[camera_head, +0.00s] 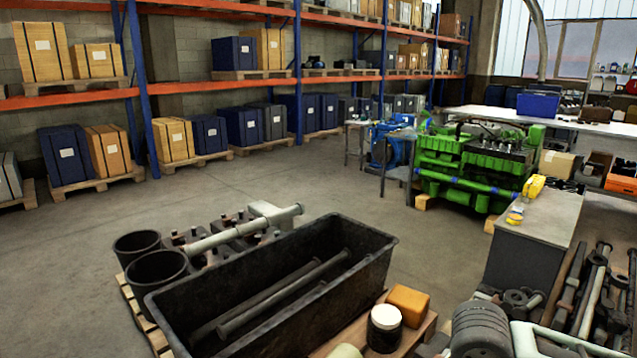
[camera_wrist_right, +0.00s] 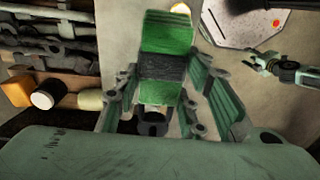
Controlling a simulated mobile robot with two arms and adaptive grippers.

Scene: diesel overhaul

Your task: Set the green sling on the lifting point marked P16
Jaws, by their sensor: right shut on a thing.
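In the right wrist view my right gripper (camera_wrist_right: 160,112) is shut on the green sling (camera_wrist_right: 168,35), a bright green band with a dark grey stretch between the fingers. The sling's far end runs toward the top of that view. What looks like my left gripper (camera_wrist_right: 262,65) is small at the right edge of the wrist view; its jaws are unclear. Neither gripper shows clearly in the head view. A green engine (camera_head: 470,165) stands at the right back of the head view. No P16 mark is readable.
A dark open bin (camera_head: 370,245) with long rods stands in front, beside two black buckets (camera_head: 155,270). A grey bench (camera_head: 540,215) stands right of centre. Metal parts crowd the lower right. Pallet racks (camera_head: 215,75) line the back left. The middle floor is clear.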

